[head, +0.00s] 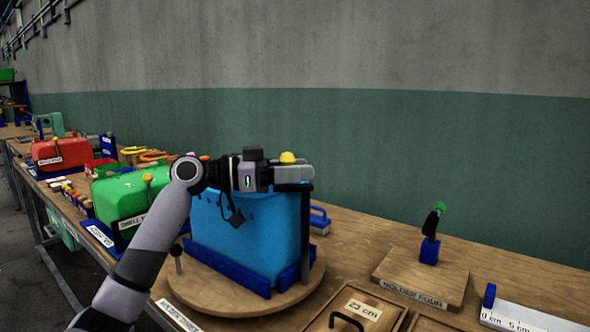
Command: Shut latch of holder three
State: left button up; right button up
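A blue box (235,230) stands in a blue frame (238,272) on a round wooden base (235,298). The front label (178,315) is partly cut off and seems to read holder three. My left gripper (297,179) is over the top right of the box, pointing right. A yellow knob (288,157) shows just above its fingers, and a dark upright bar (306,225) runs down below them. Whether the fingers touch or hold the latch is hidden, and so is their gap. My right gripper is not in view.
Holder four (405,280), with a green-knobbed dark lever (433,220), stands to the right. A wooden lid marked 23 cm (365,308) and a white ruler strip (520,318) lie in front. A green box (125,197) and a red box (62,152) stand left.

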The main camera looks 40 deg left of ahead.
pick_arm(q)
jog(key=shift+s+a+f, duration=0.1)
jog(key=shift+s+a, duration=0.05)
jog(key=shift+s, duration=0.05)
jog(key=b+v, duration=0.2)
jog(key=v, duration=0.4)
jog(key=shift+s+a, duration=0.2)
jog(key=shift+s, duration=0.1)
